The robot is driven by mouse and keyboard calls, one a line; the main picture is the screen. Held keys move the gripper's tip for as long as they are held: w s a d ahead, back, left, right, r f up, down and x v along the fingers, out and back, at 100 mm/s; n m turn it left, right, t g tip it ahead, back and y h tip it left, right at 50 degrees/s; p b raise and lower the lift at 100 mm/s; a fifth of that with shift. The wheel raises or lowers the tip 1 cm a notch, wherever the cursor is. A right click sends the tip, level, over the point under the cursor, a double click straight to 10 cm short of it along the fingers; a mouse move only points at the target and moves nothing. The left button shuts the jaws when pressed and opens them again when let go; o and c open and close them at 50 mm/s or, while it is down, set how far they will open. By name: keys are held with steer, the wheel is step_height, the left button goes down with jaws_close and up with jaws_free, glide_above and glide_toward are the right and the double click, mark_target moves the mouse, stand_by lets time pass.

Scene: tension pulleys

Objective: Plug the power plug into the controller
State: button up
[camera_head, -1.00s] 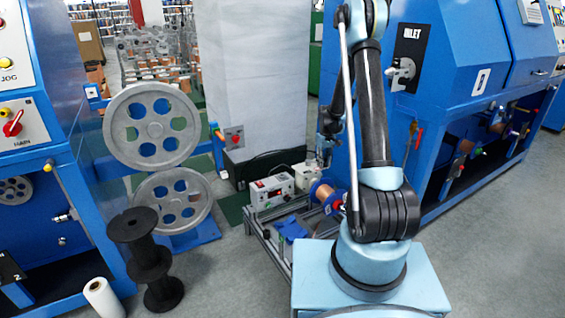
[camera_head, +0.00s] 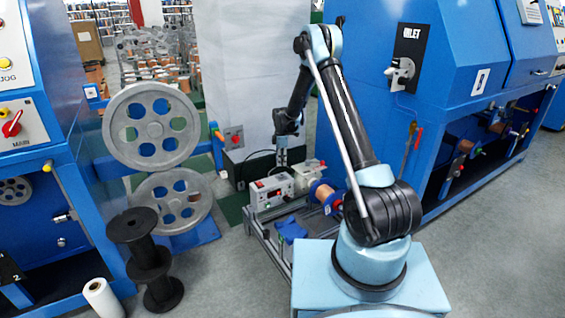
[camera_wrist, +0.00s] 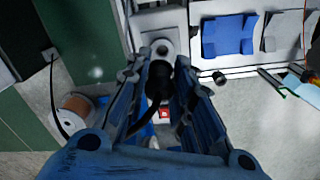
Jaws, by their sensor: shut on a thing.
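The controller (camera_head: 270,191), a pale box with a red button and display on its front, sits on the metal frame bench in the head view. My gripper (camera_head: 284,157) is behind and slightly above its right end, pointing down. In the wrist view my gripper (camera_wrist: 160,62) is closed around a dark plug (camera_wrist: 159,84), with a black cable curving off to the lower left. A pale block with a round fitting (camera_wrist: 158,47) lies just beyond the fingertips; I cannot tell whether the plug touches it. In the head view the plug is too small to make out.
A copper spool (camera_head: 323,194) and small pale device (camera_head: 307,176) stand right of the controller. Blue parts (camera_head: 291,229) lie in front of it. A blue machine (camera_head: 430,130) rises at the right. Another copper spool (camera_wrist: 76,112) shows at left in the wrist view.

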steer(key=shift+f, duration=0.15)
steer(key=shift+f, duration=2.75)
steer(key=shift+s, duration=0.15)
steer(key=shift+d+f, duration=0.1)
steer(key=shift+f, duration=0.6)
stand_by(0.6)
steer(key=shift+s+f, duration=0.1)
steer(key=shift+s, duration=0.1)
